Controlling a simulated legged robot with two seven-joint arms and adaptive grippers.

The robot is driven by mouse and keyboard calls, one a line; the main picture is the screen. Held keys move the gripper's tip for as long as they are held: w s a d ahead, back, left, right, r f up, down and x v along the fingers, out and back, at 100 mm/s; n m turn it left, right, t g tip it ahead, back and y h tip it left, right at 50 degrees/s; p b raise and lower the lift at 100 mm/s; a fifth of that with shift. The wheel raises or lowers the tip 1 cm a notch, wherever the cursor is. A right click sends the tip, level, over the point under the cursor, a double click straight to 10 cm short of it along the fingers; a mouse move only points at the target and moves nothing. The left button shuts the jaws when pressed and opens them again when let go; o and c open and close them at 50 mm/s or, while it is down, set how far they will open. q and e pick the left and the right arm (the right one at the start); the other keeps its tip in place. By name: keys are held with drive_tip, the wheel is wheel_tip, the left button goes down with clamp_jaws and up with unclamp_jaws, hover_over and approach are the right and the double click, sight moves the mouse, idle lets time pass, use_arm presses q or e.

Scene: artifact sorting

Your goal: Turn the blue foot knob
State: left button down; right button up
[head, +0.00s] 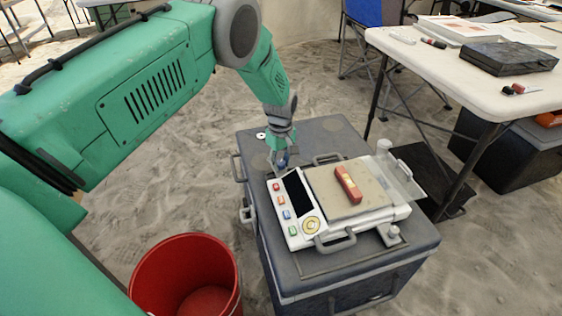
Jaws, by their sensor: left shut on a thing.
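A white weighing scale (318,243) lies on top of a dark grey cooler-like case (270,262). The blue foot knob (281,163) is at the scale's far left corner, mostly hidden by my left gripper. My left gripper (283,156) reaches down from above and is shut on the blue foot knob. A red and tan block (348,185) rests on the scale's pan (325,200). The scale's front panel has a dark display, several coloured buttons and a round yellow level (311,226). My right gripper is not in view.
Grey foot knobs stand at the scale's near right corner (393,233) and far right corner (383,147). A red bucket (187,245) stands on the sand at lower left. A white table (400,70) with papers and a dark box (508,58) is at upper right.

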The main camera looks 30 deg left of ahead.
use_arm(q)
drive_tip(key=shift+r+m+p, duration=0.1)
drive_tip(key=shift+m+p, duration=0.4)
drive_tip(key=shift+m, duration=0.7)
drive_tip(key=m+p, duration=0.1)
drive_tip(key=m, duration=0.2)
drive_tip(key=shift+m, duration=0.3)
drive_tip(key=m, duration=0.3)
drive_tip(key=shift+m+p, duration=0.3)
drive_tip(key=shift+m, duration=1.9)
drive_tip(key=c, duration=1.3)
unclamp_jaws()
drive_tip(key=shift+o, duration=0.2)
